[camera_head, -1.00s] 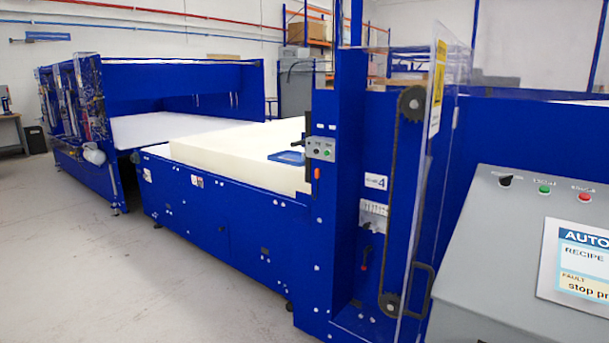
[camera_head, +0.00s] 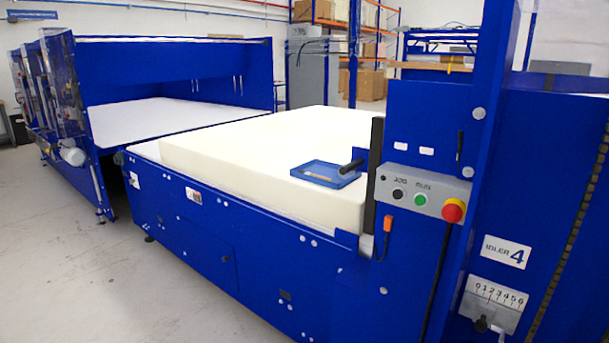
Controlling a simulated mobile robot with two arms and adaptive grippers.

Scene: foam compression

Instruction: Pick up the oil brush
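A shallow blue tray (camera_head: 336,181) lies on the near right part of the large cream foam block (camera_head: 235,150). A thin tan stick (camera_head: 310,175) lies in the tray; it looks like the handle of the oil brush, but it is too small to be sure. A dark cylindrical piece (camera_head: 352,166) shows at the tray's right edge, close to a black upright post; I cannot tell what it belongs to. Neither of my grippers is in view.
A blue machine frame with a grey control box (camera_head: 425,192) and red stop button (camera_head: 453,210) stands right of the tray. A blue side wall (camera_head: 215,245) fronts the foam. Another blue machine (camera_head: 180,60) stands behind left. The grey floor (camera_head: 60,270) at front left is clear.

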